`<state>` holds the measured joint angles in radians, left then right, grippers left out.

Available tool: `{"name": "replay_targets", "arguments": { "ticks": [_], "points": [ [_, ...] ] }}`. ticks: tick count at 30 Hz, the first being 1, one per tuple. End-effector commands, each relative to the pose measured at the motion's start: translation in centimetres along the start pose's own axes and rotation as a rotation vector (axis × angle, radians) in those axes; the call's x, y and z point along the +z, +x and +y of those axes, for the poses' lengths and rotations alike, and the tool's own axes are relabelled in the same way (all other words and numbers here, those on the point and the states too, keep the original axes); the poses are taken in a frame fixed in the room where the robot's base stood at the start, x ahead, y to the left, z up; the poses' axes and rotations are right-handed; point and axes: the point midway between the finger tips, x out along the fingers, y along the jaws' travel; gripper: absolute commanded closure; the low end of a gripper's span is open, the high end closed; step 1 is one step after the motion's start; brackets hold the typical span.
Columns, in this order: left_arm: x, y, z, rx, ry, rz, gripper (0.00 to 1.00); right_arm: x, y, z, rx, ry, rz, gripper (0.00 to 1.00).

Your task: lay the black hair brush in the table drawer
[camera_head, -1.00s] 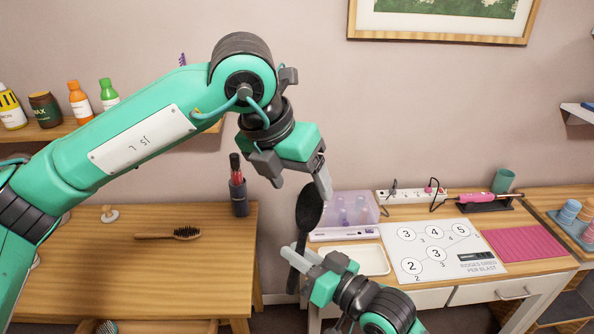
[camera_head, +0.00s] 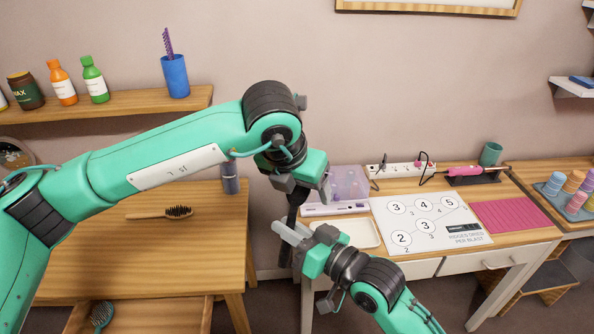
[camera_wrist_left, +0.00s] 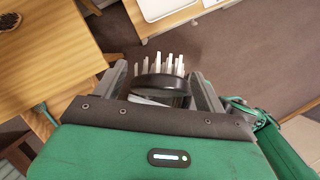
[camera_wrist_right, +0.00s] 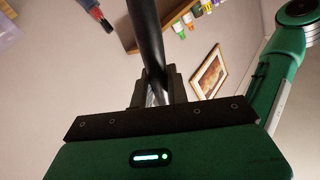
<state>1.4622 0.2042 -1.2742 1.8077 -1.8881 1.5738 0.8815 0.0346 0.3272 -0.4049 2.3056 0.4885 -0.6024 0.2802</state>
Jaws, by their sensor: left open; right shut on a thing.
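The black hair brush (camera_head: 292,212) is upright in the gap between the two tables. My right gripper (camera_head: 289,237) is shut on its handle (camera_wrist_right: 148,40). My left gripper (camera_head: 304,196) is open at the brush's upper end, from above. In the left wrist view the black head with pale bristles (camera_wrist_left: 161,83) lies between the open left fingers; whether they touch it I cannot tell. The left gripper hides most of the head in the head view. The table drawer (camera_head: 160,318) is pulled open at bottom left, with a teal-and-dark brush (camera_head: 102,314) inside.
A wooden brush (camera_head: 170,213) lies on the left table (camera_head: 120,250), near a dark holder (camera_head: 230,180). My left arm spans above the left table.

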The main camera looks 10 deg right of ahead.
Motion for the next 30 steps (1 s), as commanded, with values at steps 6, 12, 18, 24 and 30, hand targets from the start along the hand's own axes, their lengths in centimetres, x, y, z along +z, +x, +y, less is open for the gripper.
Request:
{"name": "replay_targets", "arguments": {
  "ticks": [6, 12, 18, 24, 30],
  "points": [
    [0.02, 0.55, 0.01, 0.000, 0.000, 0.000, 0.27, -0.02, 0.00, -0.01, 0.000, 0.000, 0.000, 1.00],
    [0.01, 0.53, 0.01, 0.000, 0.000, 0.000, 0.35, -0.02, 0.00, -0.01, 0.000, 0.000, 0.001, 1.00],
    [0.00, 0.52, -0.03, -0.001, 0.000, 0.000, 0.74, -0.01, 0.00, -0.01, 0.000, 0.000, 0.000, 1.00],
    [0.00, 0.50, -0.05, -0.001, 0.001, 0.000, 0.80, -0.01, 0.01, -0.01, 0.000, 0.000, 0.000, 0.58],
    [0.01, 0.50, -0.01, -0.001, 0.000, 0.000, 0.80, 0.00, 0.00, 0.00, 0.000, 0.000, 0.000, 0.58]
  ]
}}
